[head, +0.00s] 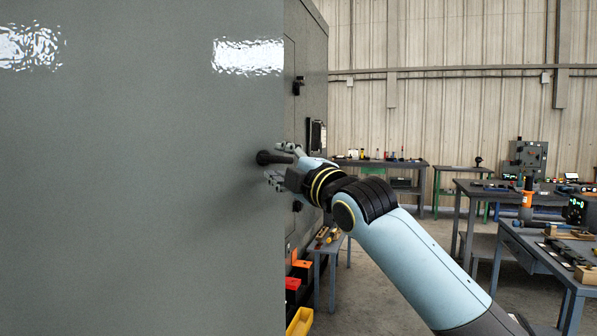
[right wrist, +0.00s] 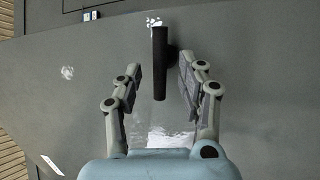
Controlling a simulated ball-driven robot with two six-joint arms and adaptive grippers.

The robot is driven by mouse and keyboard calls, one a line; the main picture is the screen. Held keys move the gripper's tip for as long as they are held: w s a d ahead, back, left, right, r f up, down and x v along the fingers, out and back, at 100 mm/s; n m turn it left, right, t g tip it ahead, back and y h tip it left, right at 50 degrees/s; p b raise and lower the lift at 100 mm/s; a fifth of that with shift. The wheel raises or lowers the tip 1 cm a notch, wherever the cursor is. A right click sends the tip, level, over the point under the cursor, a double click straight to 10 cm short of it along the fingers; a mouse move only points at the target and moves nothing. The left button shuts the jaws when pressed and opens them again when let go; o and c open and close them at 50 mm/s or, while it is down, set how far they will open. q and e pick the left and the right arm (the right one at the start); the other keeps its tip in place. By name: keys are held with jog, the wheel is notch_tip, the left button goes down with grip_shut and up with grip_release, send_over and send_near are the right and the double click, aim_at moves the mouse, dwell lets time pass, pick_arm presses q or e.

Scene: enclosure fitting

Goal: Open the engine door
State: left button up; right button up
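The engine door (head: 130,190) is a large flat grey panel filling the left of the head view. I cannot tell whether it is ajar. Its black bar handle (head: 272,157) sticks out near the panel's right edge. My right gripper (head: 284,166) is at the handle, with its fingers spread above and below it. In the right wrist view the handle (right wrist: 160,62) stands between the two open fingers, with a gap on each side; the right finger is closer to it. My left gripper is not in view.
The enclosure's grey side (head: 312,85) runs back past the door edge. A small stool with tools (head: 328,238) and a yellow bin (head: 300,322) stand beside it, low down. Workbenches (head: 535,240) stand at the right. Open floor (head: 375,290) lies between.

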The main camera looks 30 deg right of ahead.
jog(key=s+f, duration=0.1)
jog(key=s, duration=0.8)
jog(key=shift+s+f, duration=0.15)
jog(key=shift+f, duration=0.05)
